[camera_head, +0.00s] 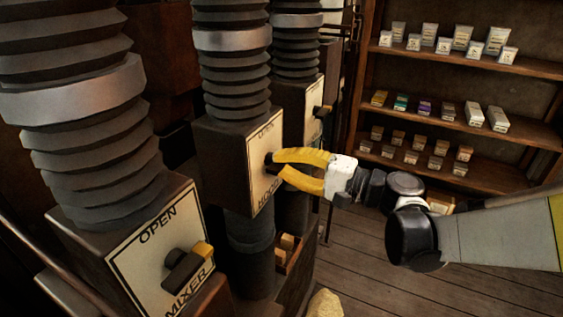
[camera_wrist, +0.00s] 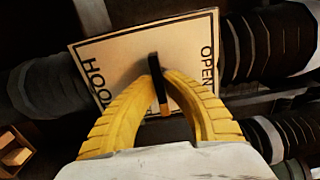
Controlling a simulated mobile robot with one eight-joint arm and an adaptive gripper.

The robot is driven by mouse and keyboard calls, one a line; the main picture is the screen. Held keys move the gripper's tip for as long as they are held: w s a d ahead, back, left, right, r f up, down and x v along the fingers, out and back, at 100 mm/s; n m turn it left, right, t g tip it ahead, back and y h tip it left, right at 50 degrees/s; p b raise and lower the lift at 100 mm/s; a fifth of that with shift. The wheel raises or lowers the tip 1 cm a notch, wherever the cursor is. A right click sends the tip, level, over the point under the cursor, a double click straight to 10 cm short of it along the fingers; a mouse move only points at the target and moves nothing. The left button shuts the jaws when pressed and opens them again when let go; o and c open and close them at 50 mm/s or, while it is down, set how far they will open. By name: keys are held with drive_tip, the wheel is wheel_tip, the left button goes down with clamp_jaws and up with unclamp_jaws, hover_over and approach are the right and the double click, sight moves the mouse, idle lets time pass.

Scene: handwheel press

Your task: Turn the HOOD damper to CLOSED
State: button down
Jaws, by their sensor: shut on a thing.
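The HOOD damper box (camera_head: 230,165) stands mid-left in the head view, with a cream plate (camera_head: 257,145) marked OPEN above and HOOD below. My gripper (camera_head: 271,163) has two yellow fingers and reaches the plate from the right. In the wrist view my gripper (camera_wrist: 160,80) is shut on the damper's dark handle (camera_wrist: 154,66), which has a yellow end. The handle lies across the line between the words OPEN and HOOD on the plate (camera_wrist: 120,58). The fingers hide part of the handle and plate. I see no word CLOSED on the visible part.
The MIXER damper (camera_head: 185,268) stands nearer at lower left, its handle free. Another damper box (camera_head: 313,108) stands behind the HOOD one. Ribbed ducts rise from the boxes. A shelf (camera_head: 470,125) with small packages is at the right. Open wooden floor (camera_head: 370,270) lies below my arm.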

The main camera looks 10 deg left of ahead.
drive_tip(key=c, duration=1.5)
unclamp_jaws()
drive_tip(key=v, duration=1.2)
drive_tip(key=shift+a, duration=0.1)
